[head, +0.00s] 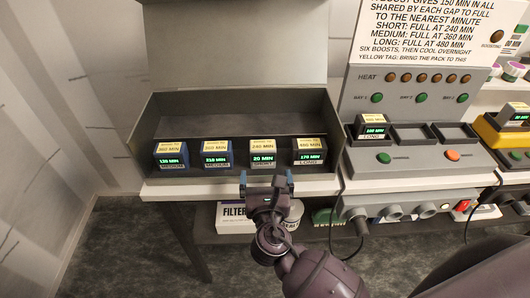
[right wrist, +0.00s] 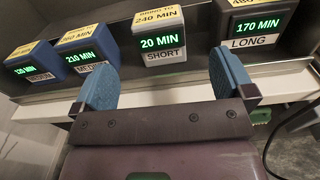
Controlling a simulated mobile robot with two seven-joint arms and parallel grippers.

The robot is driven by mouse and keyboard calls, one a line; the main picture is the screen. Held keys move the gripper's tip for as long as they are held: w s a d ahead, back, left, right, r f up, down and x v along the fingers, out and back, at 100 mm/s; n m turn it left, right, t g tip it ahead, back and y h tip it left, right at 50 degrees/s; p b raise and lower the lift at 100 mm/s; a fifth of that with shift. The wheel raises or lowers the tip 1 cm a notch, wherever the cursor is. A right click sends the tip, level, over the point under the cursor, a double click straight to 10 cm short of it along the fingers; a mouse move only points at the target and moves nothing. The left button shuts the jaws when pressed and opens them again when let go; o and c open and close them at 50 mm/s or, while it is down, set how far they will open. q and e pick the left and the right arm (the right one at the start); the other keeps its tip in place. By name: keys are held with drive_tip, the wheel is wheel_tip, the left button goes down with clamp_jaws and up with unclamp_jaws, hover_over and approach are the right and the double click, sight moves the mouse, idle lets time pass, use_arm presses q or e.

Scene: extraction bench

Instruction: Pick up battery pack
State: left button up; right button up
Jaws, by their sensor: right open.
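Several battery packs with yellow tops and green readouts stand in a row in a grey open box (head: 235,104). My right gripper (head: 267,179) is open and empty in front of the box. In the right wrist view its blue fingers (right wrist: 165,75) are spread either side of the short pack (right wrist: 161,42), apart from it. My left gripper is out of view.
A charger (head: 420,152) with bays stands right of the box; a long pack (head: 373,131) sits in its left bay, and two bays look empty. A sign (head: 425,35) stands behind. A yellow unit (head: 495,133) is at far right. The box's front wall lies before the packs.

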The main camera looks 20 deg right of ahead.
sight(263, 152)
drive_tip(key=x, duration=0.4)
drive_tip(key=shift+w+d+r, duration=0.1)
drive_tip(key=shift+w+r, duration=0.05)
drive_tip(key=shift+w, duration=0.1)
drive_tip(key=shift+x, duration=3.15)
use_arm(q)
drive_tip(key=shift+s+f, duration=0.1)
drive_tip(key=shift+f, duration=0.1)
use_arm(e)
drive_tip(key=shift+r, duration=0.2)
drive_tip(key=c, duration=0.7)
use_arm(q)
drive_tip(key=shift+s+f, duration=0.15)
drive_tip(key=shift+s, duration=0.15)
use_arm(e)
drive_tip(key=c, duration=0.5)
drive_tip(key=shift+r, duration=0.1)
